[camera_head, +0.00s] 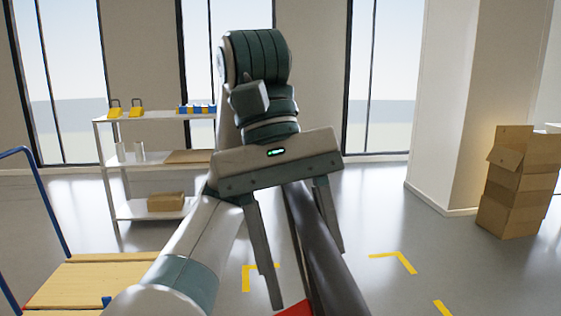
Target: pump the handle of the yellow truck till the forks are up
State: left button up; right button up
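My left gripper (308,278) is in the middle of the view, with its two grey fingers pointing down and spread wide apart. A thick dark bar (335,285) runs from between the fingers down to the bottom edge. It may be the truck's handle, but I cannot tell for certain. I cannot tell whether the fingers touch it. A small red piece (295,310) shows at the bottom edge beside the bar. No yellow truck body or forks can be made out. My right gripper is not in view.
A blue-railed cart with a wooden deck (85,282) is at the lower left. A white shelf (150,116) holding small yellow and blue items stands behind. Cardboard boxes (518,185) are stacked by the pillar at right. Yellow floor marks (400,258) lie on clear floor.

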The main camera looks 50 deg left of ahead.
pick_arm(q)
jog(key=shift+a+r, duration=0.2)
jog(key=shift+r, duration=0.35)
jog(key=p+v, duration=0.5)
jog(key=v, duration=1.1)
jog(key=shift+p, duration=0.4)
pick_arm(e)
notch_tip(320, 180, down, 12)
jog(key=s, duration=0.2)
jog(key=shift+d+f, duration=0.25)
pick_arm(q)
jog(key=shift+w+a, duration=0.1)
